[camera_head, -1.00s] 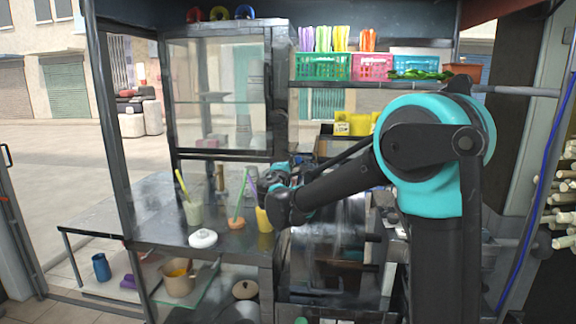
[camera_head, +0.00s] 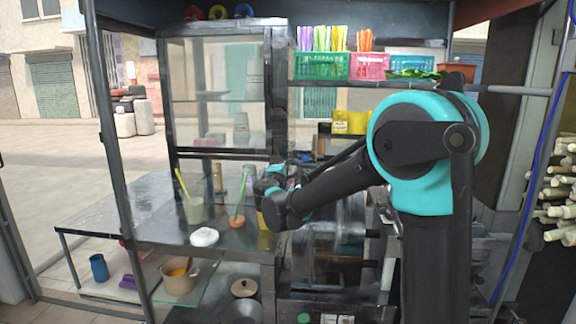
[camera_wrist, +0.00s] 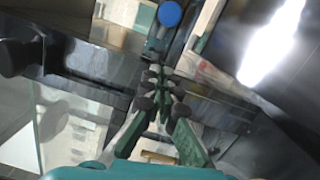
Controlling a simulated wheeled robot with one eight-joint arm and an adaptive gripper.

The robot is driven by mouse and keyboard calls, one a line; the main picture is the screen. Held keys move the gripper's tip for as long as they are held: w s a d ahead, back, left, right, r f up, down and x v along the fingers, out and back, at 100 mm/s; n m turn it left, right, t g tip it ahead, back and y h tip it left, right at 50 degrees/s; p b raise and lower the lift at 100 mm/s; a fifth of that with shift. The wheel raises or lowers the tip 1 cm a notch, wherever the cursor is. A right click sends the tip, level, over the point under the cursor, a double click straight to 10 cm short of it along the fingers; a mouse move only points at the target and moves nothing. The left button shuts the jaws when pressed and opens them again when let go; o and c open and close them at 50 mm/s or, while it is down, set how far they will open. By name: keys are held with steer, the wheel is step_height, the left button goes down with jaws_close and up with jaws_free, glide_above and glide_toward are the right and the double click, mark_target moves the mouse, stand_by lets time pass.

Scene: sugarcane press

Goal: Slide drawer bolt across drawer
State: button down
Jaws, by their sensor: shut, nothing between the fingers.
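My gripper (camera_wrist: 160,82) shows in the wrist view with its fingers together and nothing between them. It points toward dark metal bars and panels of the press area. In the head view my forearm and wrist reach left, and the fingertips are mostly hidden behind the wrist. The metal sugarcane press (camera_head: 330,250) stands below and behind my arm, partly covered by it. A blue round knob (camera_wrist: 169,14) lies beyond the fingertips in the wrist view, and a dark knob (camera_wrist: 14,58) is at the left. I cannot pick out the drawer bolt or the drawer with certainty.
A glass cabinet (camera_head: 218,95) stands left of my arm. Coloured baskets (camera_head: 321,66) sit on the back shelf. Cane stalks (camera_head: 560,190) are stacked at right.

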steer(key=s, duration=0.8)
steer(key=shift+s+a, duration=0.4)
steer(key=shift+f, duration=0.1)
